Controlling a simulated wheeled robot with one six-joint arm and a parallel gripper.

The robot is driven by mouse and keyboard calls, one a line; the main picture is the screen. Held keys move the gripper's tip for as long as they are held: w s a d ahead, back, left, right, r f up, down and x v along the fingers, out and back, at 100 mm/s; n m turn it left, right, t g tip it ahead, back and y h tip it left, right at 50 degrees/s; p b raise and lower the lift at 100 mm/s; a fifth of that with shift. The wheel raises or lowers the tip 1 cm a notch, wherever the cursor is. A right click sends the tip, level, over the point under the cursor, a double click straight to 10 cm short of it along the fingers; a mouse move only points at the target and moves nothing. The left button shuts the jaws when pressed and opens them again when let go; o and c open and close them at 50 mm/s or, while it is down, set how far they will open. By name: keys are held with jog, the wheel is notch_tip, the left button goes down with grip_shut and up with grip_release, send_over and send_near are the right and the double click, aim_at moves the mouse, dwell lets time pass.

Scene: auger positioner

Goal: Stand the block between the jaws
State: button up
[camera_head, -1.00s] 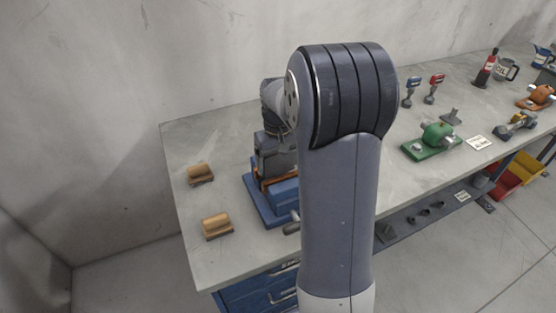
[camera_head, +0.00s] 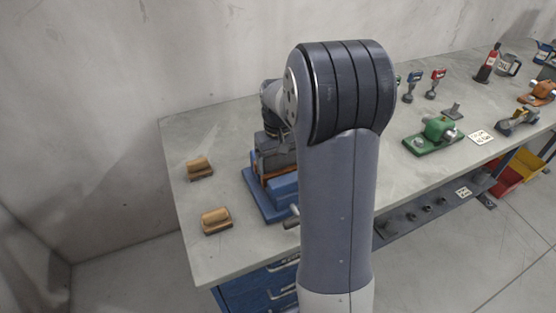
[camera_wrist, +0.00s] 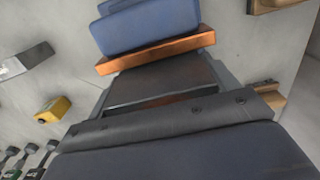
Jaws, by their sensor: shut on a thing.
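The blue vise (camera_head: 258,205) stands near the left end of the bench, with copper-coloured jaw faces. My gripper (camera_head: 277,154) is over the vise, partly hidden behind my arm. In the wrist view a blue jaw (camera_wrist: 150,27) with its copper face (camera_wrist: 160,52) is at the top. A dark grey block (camera_wrist: 160,82) shows just below that face, beside the dark gripper bar with bolts (camera_wrist: 170,120). My gripper is shut on the block. The block's lower end and the other jaw are hidden, so I cannot tell whether it touches the vise floor.
Two wooden blocks (camera_head: 199,169) (camera_head: 216,221) lie left of the vise. The vise handle (camera_head: 291,220) sticks out toward the front edge. The wall (camera_head: 200,50) is close behind the bench.

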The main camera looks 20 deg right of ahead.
jog(key=shift+f+b, duration=0.65)
jog(key=shift+f, duration=0.3)
jog(key=o, duration=1.7)
jog(key=shift+r, duration=0.1)
jog(key=shift+o, duration=1.3)
jog(key=shift+f, duration=0.2)
notch_tip(320, 180, up, 11)
jog(key=shift+r+b, duration=0.1)
jog(key=shift+b, duration=0.2)
